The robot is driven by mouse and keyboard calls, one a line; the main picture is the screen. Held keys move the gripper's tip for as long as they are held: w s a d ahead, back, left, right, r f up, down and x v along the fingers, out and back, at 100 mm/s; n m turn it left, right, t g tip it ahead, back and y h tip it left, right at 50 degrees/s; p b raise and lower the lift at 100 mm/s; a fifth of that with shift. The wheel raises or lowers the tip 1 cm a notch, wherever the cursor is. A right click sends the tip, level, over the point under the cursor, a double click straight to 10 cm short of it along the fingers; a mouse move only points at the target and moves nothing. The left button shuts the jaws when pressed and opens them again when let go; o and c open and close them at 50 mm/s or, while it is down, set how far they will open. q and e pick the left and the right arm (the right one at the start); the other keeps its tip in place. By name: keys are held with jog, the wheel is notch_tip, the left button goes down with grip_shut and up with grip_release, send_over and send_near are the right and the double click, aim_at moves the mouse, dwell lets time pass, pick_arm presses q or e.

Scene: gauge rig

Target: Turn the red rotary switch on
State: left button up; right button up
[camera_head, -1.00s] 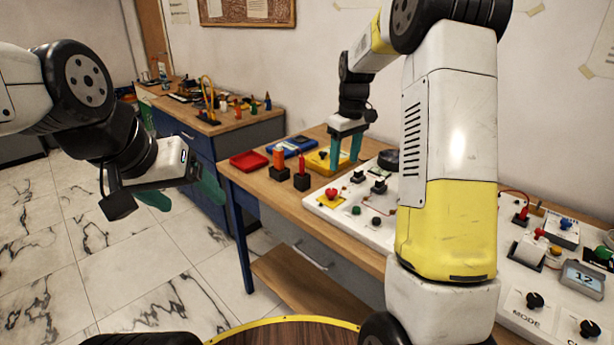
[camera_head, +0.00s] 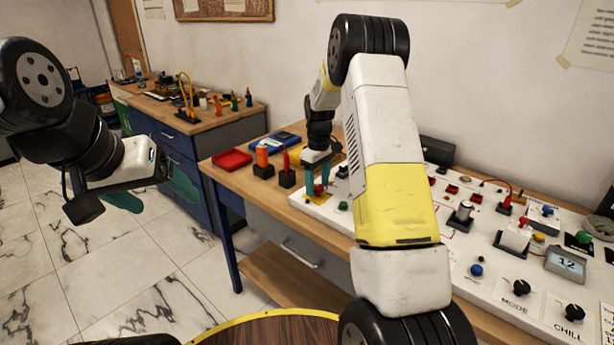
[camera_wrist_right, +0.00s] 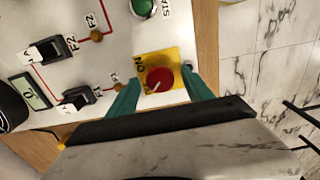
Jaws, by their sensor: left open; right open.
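The red rotary switch (camera_wrist_right: 159,80) sits on a yellow plate (camera_wrist_right: 172,60) marked ON, on the white panel (camera_wrist_right: 100,15). In the right wrist view the green fingers of my right gripper (camera_wrist_right: 160,95) stand apart on either side of the knob; I cannot tell whether they touch it. In the head view the red knob (camera_head: 318,189) shows small by my right gripper (camera_head: 317,178), at the panel's left end. My left gripper (camera_head: 150,192) is open and empty, over the floor at the left, away from the panel.
A green button (camera_wrist_right: 142,7) and black switches (camera_wrist_right: 46,50) are near the knob. A red tray (camera_head: 232,160) and orange and red tools in black holders (camera_head: 263,171) stand left of the panel. Knobs and a display (camera_head: 565,263) fill the panel's right side.

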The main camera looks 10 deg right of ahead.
grip_shut()
jog(key=shift+m, duration=0.4)
jog(key=m, duration=0.8)
jog(key=shift+m, duration=0.3)
jog(key=m, duration=0.4)
jog(key=shift+m, duration=2.2)
